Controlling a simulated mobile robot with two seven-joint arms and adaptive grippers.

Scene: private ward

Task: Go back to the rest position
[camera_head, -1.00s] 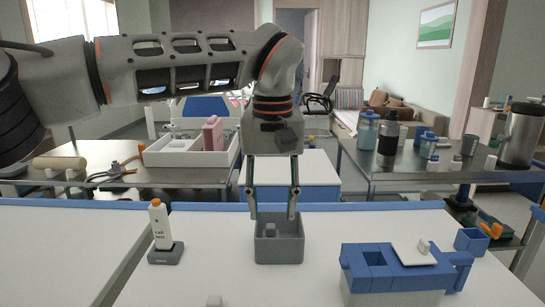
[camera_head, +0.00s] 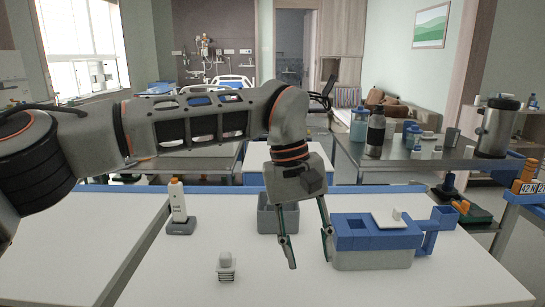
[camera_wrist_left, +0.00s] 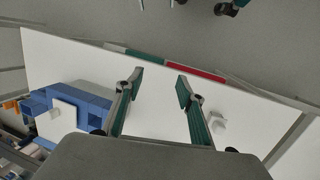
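My left gripper (camera_head: 309,255) hangs from the left arm over the white table (camera_head: 360,288), tilted with its fingers pointing down and to the right. Its two fingers stand apart with nothing between them. In the left wrist view the open fingers (camera_wrist_left: 158,88) also show empty, above the white table top. The small open grey bin (camera_head: 268,218) stands behind and left of the fingers, partly covered by the gripper. The grey box with a blue top (camera_head: 372,238) and white lid is close to the right of the fingers. My right gripper is out of view.
A white call device (camera_head: 178,205) stands in a dark base at the left. A small ribbed grey-white object (camera_head: 227,268) sits near the front. Behind, a side table (camera_head: 400,165) carries bottles and a large steel jug (camera_head: 496,128). The table's front right is clear.

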